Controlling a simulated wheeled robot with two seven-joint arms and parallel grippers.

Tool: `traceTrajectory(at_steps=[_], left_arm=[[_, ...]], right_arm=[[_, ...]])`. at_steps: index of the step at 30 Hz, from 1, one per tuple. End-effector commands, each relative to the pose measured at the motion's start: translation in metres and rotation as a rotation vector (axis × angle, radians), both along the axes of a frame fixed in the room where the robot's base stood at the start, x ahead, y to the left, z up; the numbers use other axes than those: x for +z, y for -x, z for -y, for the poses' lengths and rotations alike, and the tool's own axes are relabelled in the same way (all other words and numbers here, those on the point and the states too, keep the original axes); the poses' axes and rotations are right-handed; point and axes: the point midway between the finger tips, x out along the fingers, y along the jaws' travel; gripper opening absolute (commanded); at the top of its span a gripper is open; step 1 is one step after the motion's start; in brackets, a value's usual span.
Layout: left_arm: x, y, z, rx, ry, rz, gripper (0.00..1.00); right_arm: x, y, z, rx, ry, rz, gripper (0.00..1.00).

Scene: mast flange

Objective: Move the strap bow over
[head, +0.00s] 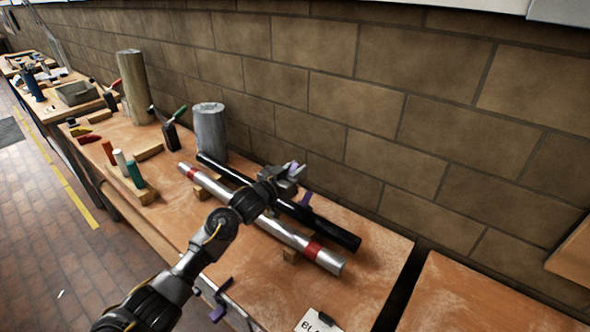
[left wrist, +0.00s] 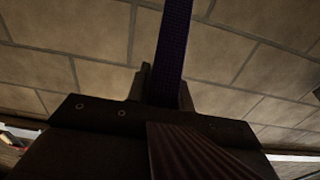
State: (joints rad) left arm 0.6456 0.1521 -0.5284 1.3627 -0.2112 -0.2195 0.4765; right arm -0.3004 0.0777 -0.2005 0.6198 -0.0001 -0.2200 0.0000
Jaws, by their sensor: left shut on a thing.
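My left gripper (head: 290,172) is shut on a purple strap, which I take to be the strap bow (left wrist: 173,50). In the left wrist view the strap stands up between the fingers, with brick wall behind it. In the head view a small purple piece (head: 306,200) shows just below the gripper, by the black tube (head: 335,232). My wrist crosses in front of the black tube and a silver tube (head: 265,219) with red bands. Whether the strap touches the black tube is hidden. My right gripper is not in view.
Wooden blocks (head: 290,255) support the silver tube on the bench (head: 350,285). A grey cylinder (head: 210,130) and a tall tan cylinder (head: 133,88) stand at the back left. A purple-handled clamp (head: 218,300) sits at the front edge. The brick wall (head: 400,110) closes the back.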

Motion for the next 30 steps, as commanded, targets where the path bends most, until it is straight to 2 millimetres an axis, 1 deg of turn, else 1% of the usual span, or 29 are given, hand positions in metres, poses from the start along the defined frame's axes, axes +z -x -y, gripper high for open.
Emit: traceTrajectory(at_steps=[2,5,9,15,19,21,24,30], left_arm=[[-0.001,0.001,0.000,0.000,0.001,0.001,0.00],[-0.008,0.006,-0.003,-0.002,0.021,0.027,0.00],[-0.023,0.025,-0.015,-0.001,0.087,0.126,0.00],[-0.038,0.049,-0.032,0.000,0.184,0.272,0.00],[-0.044,0.061,-0.040,-0.001,0.233,0.346,0.00],[-0.046,0.065,-0.042,-0.001,0.253,0.375,0.00],[-0.046,0.069,-0.045,-0.001,0.270,0.402,0.00],[-0.044,0.071,-0.047,0.000,0.276,0.413,0.00]], right_arm=[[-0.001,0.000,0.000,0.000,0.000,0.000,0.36],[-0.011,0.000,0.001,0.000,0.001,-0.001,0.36],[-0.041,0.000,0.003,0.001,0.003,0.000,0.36],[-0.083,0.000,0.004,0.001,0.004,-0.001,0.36],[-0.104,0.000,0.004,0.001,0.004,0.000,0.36],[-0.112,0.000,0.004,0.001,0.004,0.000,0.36],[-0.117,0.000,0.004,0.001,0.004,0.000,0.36],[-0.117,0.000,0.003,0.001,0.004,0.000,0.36]])
